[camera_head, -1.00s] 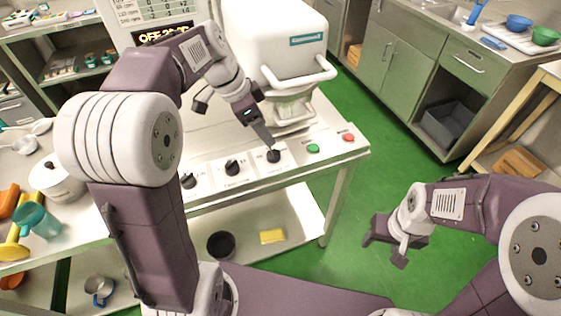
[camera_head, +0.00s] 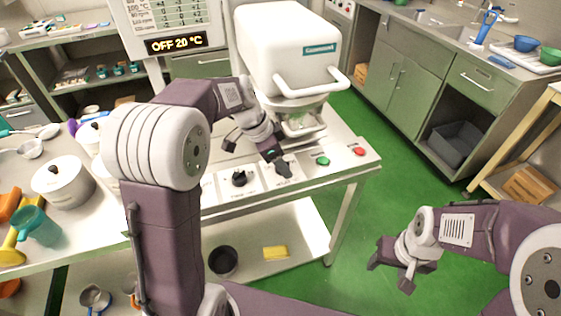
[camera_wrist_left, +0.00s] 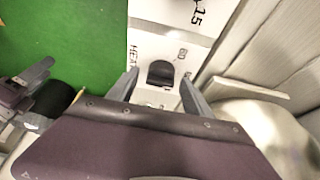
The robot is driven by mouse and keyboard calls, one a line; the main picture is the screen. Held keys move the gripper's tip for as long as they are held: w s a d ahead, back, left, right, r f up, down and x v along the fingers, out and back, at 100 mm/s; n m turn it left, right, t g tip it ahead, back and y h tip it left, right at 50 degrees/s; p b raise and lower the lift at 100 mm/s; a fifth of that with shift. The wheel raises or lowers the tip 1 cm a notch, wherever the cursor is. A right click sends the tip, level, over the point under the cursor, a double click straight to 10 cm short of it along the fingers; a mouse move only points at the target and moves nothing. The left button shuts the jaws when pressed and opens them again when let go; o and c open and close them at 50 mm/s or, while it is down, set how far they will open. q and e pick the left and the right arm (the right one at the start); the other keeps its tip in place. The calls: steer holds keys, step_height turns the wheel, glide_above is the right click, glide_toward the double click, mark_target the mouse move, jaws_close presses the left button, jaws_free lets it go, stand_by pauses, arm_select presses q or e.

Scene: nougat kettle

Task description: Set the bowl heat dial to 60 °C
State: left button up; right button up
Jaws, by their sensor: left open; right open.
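The bowl heat dial (camera_wrist_left: 160,73) is a black knob on the white panel, seen in the left wrist view between my left gripper's open fingers. Part of a heat label and an 80 mark show beside it. I cannot tell whether the fingers touch it or where it points. The display (camera_head: 176,43) reads OFF 20 °C. My right gripper (camera_head: 404,268) is open and empty over the green floor.
Another black dial (camera_head: 239,178) is left of the gripper. A green button (camera_head: 322,160) and red button (camera_head: 360,151) are to the right. The white machine (camera_head: 288,50) with its handle stands close behind. Pots (camera_head: 62,183) stand at left.

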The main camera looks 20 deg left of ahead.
arm_select(q)
steer(key=shift+c, duration=0.3)
jaws_close()
